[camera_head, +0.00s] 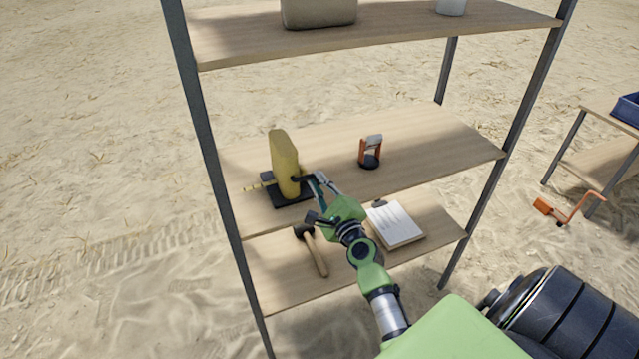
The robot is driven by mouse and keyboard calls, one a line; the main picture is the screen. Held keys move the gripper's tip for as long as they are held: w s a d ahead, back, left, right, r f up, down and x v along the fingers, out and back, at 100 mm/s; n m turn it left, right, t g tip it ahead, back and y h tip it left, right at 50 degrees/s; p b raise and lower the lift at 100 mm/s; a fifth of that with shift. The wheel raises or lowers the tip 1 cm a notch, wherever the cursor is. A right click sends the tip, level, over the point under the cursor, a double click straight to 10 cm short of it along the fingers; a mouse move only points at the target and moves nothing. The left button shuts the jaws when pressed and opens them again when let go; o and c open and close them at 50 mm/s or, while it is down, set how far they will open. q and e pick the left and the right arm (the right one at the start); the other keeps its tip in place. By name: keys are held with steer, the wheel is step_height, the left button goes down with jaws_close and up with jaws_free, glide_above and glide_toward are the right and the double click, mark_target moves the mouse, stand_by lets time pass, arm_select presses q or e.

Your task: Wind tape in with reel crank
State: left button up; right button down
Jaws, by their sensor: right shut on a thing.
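The yellow tape reel (284,160) stands upright on a dark base (291,199) on the middle shelf, near its left end. A short yellow strip of tape (256,187) sticks out to the left of the reel. My right gripper (308,180) reaches in from the lower right and is shut on the reel's crank at the reel's right side. The fingers mostly hide the crank. My left gripper is not in this view.
The shelf unit has dark metal posts (204,130). An orange and black object (370,152) stands right of the reel. A mallet (314,250) and a notepad (396,225) lie on the lower shelf. A side table with a blue bin (627,108) is far right, near an orange tool (567,210) on the sand.

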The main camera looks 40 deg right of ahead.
steer(key=c, duration=2.1)
jaws_free()
steer(key=shift+w+a+r, duration=0.15)
steer(key=shift+r, duration=0.25)
steer(key=shift+c, duration=0.2)
steer(key=shift+a, duration=0.1)
steer(key=shift+f, duration=0.1)
steer(key=shift+s+f, duration=0.15)
steer(key=shift+s, duration=0.15)
steer(key=v, duration=1.1)
steer(key=shift+s, duration=0.2)
